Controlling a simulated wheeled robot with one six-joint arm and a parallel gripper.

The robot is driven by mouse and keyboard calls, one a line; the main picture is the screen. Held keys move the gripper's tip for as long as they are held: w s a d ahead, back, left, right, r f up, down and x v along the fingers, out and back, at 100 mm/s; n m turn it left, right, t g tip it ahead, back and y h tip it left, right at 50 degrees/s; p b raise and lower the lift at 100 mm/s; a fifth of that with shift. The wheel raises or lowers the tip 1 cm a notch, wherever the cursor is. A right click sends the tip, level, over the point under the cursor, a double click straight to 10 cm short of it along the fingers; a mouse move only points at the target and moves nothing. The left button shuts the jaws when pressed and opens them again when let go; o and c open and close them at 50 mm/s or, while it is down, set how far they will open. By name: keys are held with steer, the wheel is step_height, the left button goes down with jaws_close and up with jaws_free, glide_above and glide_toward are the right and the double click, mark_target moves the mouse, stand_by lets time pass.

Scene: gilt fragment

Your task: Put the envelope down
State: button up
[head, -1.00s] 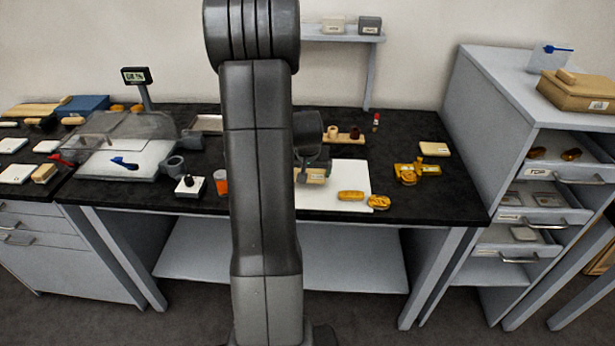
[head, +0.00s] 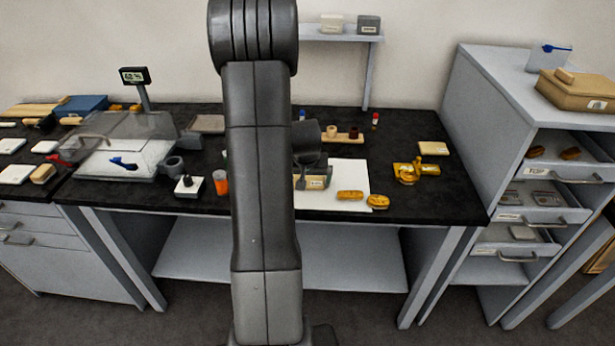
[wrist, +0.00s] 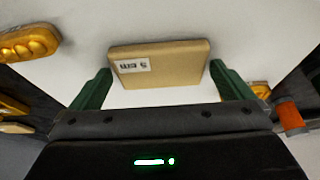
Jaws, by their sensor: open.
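A flat tan piece (wrist: 165,65), which I take to be the envelope, has a white label reading "5 cm" upside down. It lies over the white sheet (wrist: 240,20) in the wrist view. My gripper (wrist: 162,72) is open, with one green finger close to each end of the piece; whether either touches is hard to tell. In the head view the piece (head: 313,183) shows low on the white sheet (head: 347,174), partly hidden by my arm. My gripper (head: 312,170) is just above it there.
Gold ornaments (head: 351,195) lie right of the piece on the sheet, with others (head: 408,172) further right. An orange cup (head: 221,182) and a black-knobbed box (head: 189,185) stand left of my arm. Another tan packet (head: 433,148) lies at the right.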

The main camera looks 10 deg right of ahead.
steer(key=v, duration=1.2)
steer(key=shift+b, duration=0.4)
steer(key=shift+f, duration=0.15)
steer(key=x, duration=1.2)
steer(key=shift+f, duration=0.1)
steer(key=shift+r+p, duration=0.3)
steer(key=shift+r, duration=0.45)
steer(key=shift+f, duration=0.1)
